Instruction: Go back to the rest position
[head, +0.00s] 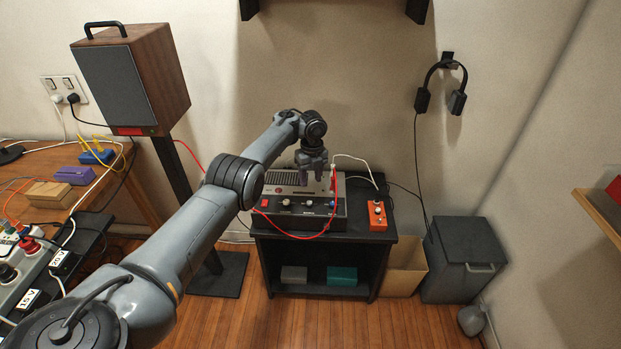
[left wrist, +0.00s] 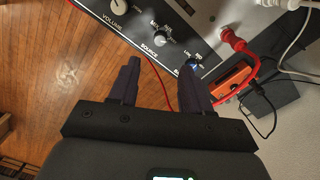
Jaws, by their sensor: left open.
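My left gripper (head: 312,170) hangs over the grey and black audio unit (head: 295,219) on the black stand, with its fingers pointing down. In the left wrist view its two dark fingers (left wrist: 168,88) are spread apart with nothing between them. The unit's front panel (left wrist: 150,32) with its volume and source knobs lies beyond the fingertips there. A blue-tipped knob (left wrist: 194,64) shows close to the right-hand finger; I cannot tell whether they touch. My right gripper is in neither view.
A red plug and cable (left wrist: 233,40) run near the fingers. An orange box (head: 377,215) sits on the black stand (head: 385,238). A speaker (head: 135,75) stands at left, beside a wooden desk (head: 40,165). Headphones (head: 440,85) hang on the wall. A dark bin (head: 463,262) stands right.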

